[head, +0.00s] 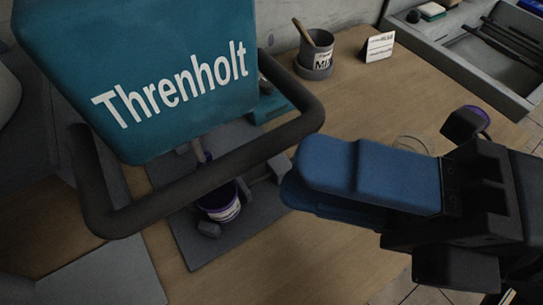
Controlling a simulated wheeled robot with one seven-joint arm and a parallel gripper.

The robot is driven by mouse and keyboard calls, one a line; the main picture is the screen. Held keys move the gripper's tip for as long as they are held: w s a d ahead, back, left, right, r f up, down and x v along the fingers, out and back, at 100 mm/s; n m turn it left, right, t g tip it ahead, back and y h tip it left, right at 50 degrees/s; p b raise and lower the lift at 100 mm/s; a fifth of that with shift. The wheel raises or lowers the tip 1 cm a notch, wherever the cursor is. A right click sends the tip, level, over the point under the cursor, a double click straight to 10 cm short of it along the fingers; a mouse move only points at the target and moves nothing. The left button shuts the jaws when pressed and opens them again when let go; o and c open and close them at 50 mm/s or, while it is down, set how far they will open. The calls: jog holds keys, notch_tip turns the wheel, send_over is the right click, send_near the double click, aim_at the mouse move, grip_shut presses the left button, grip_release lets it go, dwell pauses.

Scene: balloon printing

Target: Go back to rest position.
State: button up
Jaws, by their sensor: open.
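My gripper (290,180) reaches in from the right in the head view, with blue fingers over the wooden table (330,255). It is open, and I see nothing between its fingers. The fingertips point left, close to the right side of a dark bar on a teal machine (150,40) marked "Threnholt". I cannot tell whether they touch the bar. A purple pot (222,208) with a white label stands on a grey mat (187,238) under the bar, partly hidden by it.
A grey tray (440,52) lies at the upper right. A clear round object (408,143) is partly behind my gripper.

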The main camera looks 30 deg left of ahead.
jog(key=shift+v, duration=0.9)
jog(key=s+d+f+m+t+h, duration=0.2)
jog(key=d+m+t, duration=0.6)
jog(key=m+t, duration=0.7)
jog(key=s+d+f+m+t+h, duration=0.1)
jog(key=d+f+m+t+h, duration=0.15)
jog(key=d+m+t, duration=0.9)
jog(key=s+d+f+m+g+h, duration=0.2)
jog(key=s+f+m+h, duration=0.3)
jog(key=f+m+h, duration=0.1)
jog(key=s+d+f+m+g+h, duration=0.2)
jog(key=s+f+m+h, duration=0.4)
jog(key=f+m, duration=0.3)
jog(key=shift+d+f+m+h, duration=0.3)
jog(key=shift+d+h, duration=0.2)
jog(key=shift+h, duration=0.25)
